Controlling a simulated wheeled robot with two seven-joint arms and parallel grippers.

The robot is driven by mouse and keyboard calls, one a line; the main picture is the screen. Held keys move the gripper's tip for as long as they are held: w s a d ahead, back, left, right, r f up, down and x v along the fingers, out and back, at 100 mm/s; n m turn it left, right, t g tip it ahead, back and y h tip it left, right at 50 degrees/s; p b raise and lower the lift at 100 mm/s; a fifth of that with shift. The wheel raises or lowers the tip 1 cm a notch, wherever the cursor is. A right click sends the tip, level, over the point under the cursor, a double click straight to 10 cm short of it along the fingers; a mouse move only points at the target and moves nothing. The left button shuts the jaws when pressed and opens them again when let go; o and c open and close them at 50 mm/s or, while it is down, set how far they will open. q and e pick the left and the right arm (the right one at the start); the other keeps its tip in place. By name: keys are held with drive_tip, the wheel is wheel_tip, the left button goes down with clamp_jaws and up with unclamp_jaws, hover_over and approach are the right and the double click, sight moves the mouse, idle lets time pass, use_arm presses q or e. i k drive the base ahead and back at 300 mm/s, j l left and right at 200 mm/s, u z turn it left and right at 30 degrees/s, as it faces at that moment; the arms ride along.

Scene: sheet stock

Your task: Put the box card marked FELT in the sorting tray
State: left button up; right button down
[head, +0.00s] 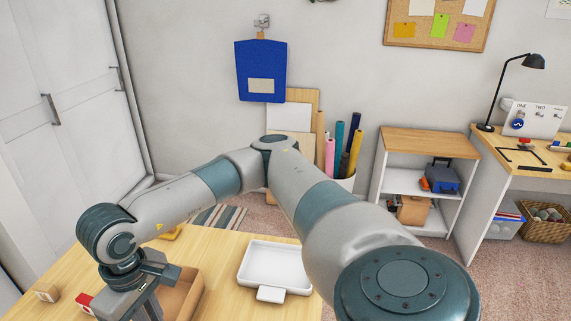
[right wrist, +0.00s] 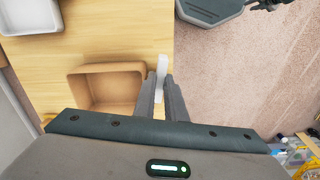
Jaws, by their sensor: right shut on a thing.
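My right arm reaches across the head view to the left, and my right gripper (head: 146,304) points down at the lower left, beside the tan box (head: 190,299). In the right wrist view my right gripper (right wrist: 162,82) is shut on a thin whitish piece (right wrist: 162,66), seen nearly edge-on near the table edge. I cannot read any marking on it, so I cannot tell whether it is the FELT card. The tan box (right wrist: 104,70) lies just left of the fingers there and looks empty inside. A white tray (head: 243,273) with a front tab sits on the table. My left gripper is out of view.
A small wooden block (head: 45,292) and a red-and-white block (head: 85,301) lie at the table's left. A yellow item (head: 171,233) is partly behind my arm. The wooden table (head: 222,254) is bare between the tan box and white tray. A low shelf (head: 425,143) stands beyond.

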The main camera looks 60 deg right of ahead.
sight(278, 269)
drive_tip(key=k, duration=0.25)
drive_tip(key=i+z, duration=0.15)
drive_tip(key=z, duration=0.25)
drive_tip(key=i+z, duration=0.15)
drive_tip(key=z, duration=0.2)
drive_tip(key=i+j+z, duration=0.15)
drive_tip(key=z, duration=0.25)
